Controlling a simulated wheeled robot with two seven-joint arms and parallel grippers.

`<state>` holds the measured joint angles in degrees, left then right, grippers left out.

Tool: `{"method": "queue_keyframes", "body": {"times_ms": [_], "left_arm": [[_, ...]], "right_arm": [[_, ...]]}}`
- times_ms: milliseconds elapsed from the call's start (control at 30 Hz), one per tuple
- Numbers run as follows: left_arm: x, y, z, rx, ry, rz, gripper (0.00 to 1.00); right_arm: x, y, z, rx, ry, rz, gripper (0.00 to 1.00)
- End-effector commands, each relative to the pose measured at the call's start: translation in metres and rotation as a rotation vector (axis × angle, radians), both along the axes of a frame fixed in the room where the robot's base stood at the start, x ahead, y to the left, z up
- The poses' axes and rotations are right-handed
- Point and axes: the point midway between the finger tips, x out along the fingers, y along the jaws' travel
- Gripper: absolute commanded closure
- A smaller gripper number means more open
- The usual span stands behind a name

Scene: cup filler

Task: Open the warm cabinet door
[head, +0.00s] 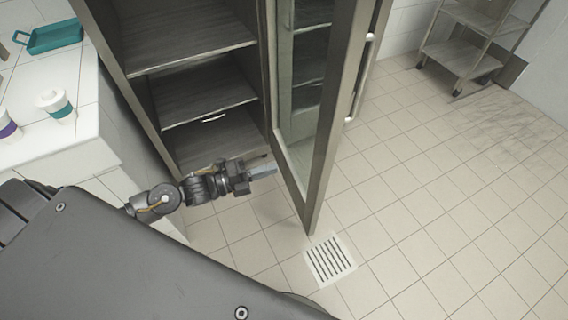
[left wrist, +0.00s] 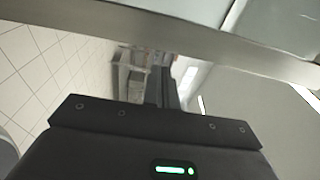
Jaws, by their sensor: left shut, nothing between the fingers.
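The warm cabinet (head: 190,60) stands at the upper left of the head view, with grey shelves inside. Its glass door (head: 320,130) in a metal frame stands swung wide open toward me, with a long bar handle (head: 360,80) on its right face. My left gripper (head: 272,170) is shut and empty, close to the door's inner side near its lower part; I cannot tell whether it touches. In the left wrist view the shut fingers (left wrist: 162,88) point toward a metal frame bar (left wrist: 170,38) crossing the top. My right gripper is not in view.
A white tiled counter (head: 60,100) at the left holds a teal tray (head: 52,38) and cups, one with a teal band (head: 57,105). A floor drain (head: 330,258) lies below the door. A wheeled metal rack (head: 465,45) stands at the back right. The tiled floor between is clear.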

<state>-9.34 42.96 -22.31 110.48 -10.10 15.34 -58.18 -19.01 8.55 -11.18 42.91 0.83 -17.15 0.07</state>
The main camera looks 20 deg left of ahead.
Motion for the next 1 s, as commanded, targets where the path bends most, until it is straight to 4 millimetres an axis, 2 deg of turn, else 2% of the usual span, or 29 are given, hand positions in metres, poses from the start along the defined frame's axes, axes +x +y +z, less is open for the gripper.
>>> {"method": "queue_keyframes", "body": {"times_ms": [267,500,700,1000], "left_arm": [[0.039,-0.041,0.003,-0.005,-0.001,0.001,1.0],[0.069,-0.074,0.002,-0.003,0.002,0.001,1.0],[0.083,-0.088,0.001,-0.001,0.001,0.002,1.0],[0.087,-0.093,0.0,-0.001,0.003,0.001,1.0]], "right_arm": [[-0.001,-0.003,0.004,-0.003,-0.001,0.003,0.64],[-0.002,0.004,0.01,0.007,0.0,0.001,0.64],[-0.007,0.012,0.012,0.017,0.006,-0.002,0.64],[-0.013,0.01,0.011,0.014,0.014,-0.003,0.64]]}}
